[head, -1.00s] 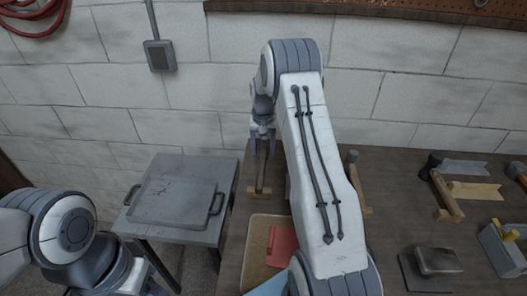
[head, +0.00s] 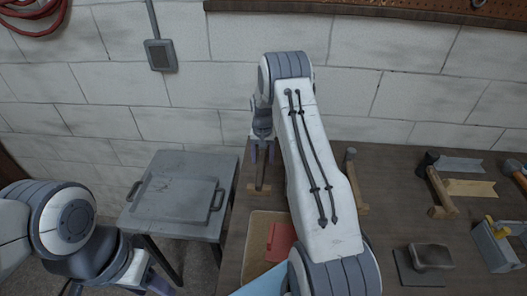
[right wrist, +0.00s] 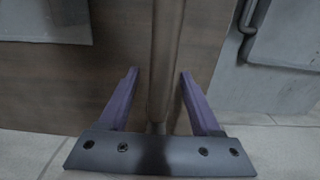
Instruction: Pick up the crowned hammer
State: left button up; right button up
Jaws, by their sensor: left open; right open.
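A hammer with a brown wooden handle (head: 261,176) lies at the back left of the bench, across a small wooden block (head: 258,188). Its head is hidden behind my right gripper, so I cannot see whether it is crowned. My right gripper (head: 262,153) is open over it. In the right wrist view the handle (right wrist: 166,60) runs between the two purple fingers (right wrist: 160,88), with a gap on each side. My left gripper (head: 157,285) is low at the left, mostly cut off by the frame edge.
Other hammers lie to the right: one with a grey head (head: 351,154), one with a dark head (head: 428,161), and one at the right edge (head: 521,175). A toolbox (head: 494,246) and a block on a plate (head: 432,257) sit in front. A metal side table (head: 165,222) stands left.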

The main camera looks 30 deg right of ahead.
jog(key=shift+f, duration=0.2)
grip_shut()
jog(key=shift+r, duration=0.1)
dwell(1.4)
